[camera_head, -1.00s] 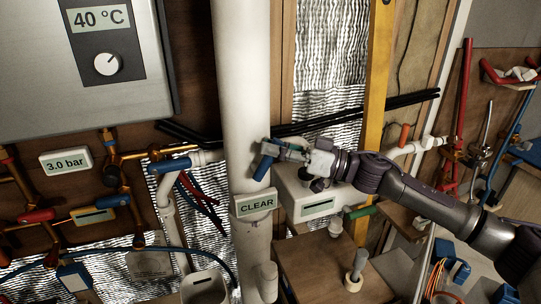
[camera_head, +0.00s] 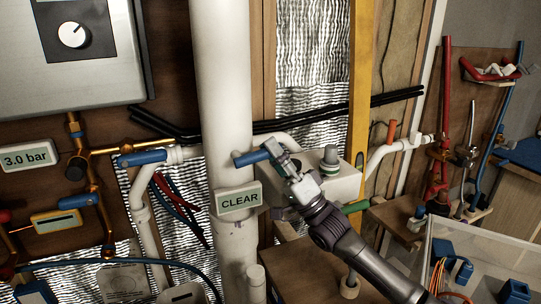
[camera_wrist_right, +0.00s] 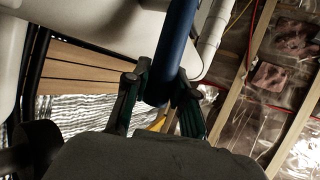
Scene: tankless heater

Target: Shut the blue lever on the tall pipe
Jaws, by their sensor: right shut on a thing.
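The tall white pipe (camera_head: 225,100) runs from top to bottom in the head view. Its blue lever (camera_head: 252,158) sticks out on the pipe's right side, below mid-height, and lies close to level. My right gripper (camera_head: 280,155) is shut on the lever's right part. In the right wrist view the blue lever (camera_wrist_right: 172,45) runs down between the two dark fingers of the gripper (camera_wrist_right: 162,88). The fingers hide part of the lever, and its pivot is hard to make out. My left gripper is not in view.
A white box (camera_head: 335,185) is close behind my right gripper. Another blue lever (camera_head: 142,158) is on a thinner white pipe to the left. A yellow post (camera_head: 360,90) stands to the right.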

